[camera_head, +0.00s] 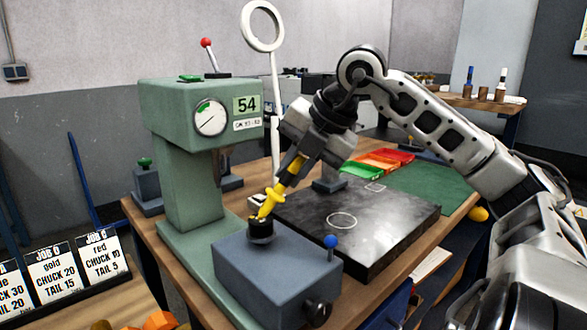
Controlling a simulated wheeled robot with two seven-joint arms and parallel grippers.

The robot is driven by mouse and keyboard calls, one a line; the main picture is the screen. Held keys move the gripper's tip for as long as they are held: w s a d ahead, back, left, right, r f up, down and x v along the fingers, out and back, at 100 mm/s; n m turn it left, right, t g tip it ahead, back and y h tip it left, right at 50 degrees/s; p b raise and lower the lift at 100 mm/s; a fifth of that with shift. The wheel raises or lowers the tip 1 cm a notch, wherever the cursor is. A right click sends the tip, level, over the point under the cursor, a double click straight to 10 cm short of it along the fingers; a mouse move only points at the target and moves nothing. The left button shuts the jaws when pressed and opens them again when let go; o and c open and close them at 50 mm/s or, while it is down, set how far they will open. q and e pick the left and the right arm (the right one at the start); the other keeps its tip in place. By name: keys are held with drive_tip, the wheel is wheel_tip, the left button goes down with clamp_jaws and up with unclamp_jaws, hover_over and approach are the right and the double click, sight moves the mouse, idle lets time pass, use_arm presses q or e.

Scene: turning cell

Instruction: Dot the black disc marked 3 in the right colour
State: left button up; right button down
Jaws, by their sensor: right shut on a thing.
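My right gripper (306,158) reaches in from the right and is shut on a yellow pen-like tool (272,198). The tool is tilted, its lower end pointing down and left. That end is at the top of a small black round piece (261,230) on a blue-grey block (270,270); I cannot tell whether they touch. No number 3 is legible on the black piece, and the tool covers part of its top. My left gripper is not in view.
A green press-like machine (183,210) with a dial and a "54" label stands left. A dark plate (375,225) with a white ring mark lies right of the block. Green, orange and red trays (383,160) are behind it. Job cards (55,270) stand lower left.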

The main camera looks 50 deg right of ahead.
drive_tip(key=shift+r+p, duration=1.05)
drive_tip(key=shift+r, duration=0.3)
drive_tip(key=shift+r+p, duration=1.55)
drive_tip(key=shift+r, duration=0.6)
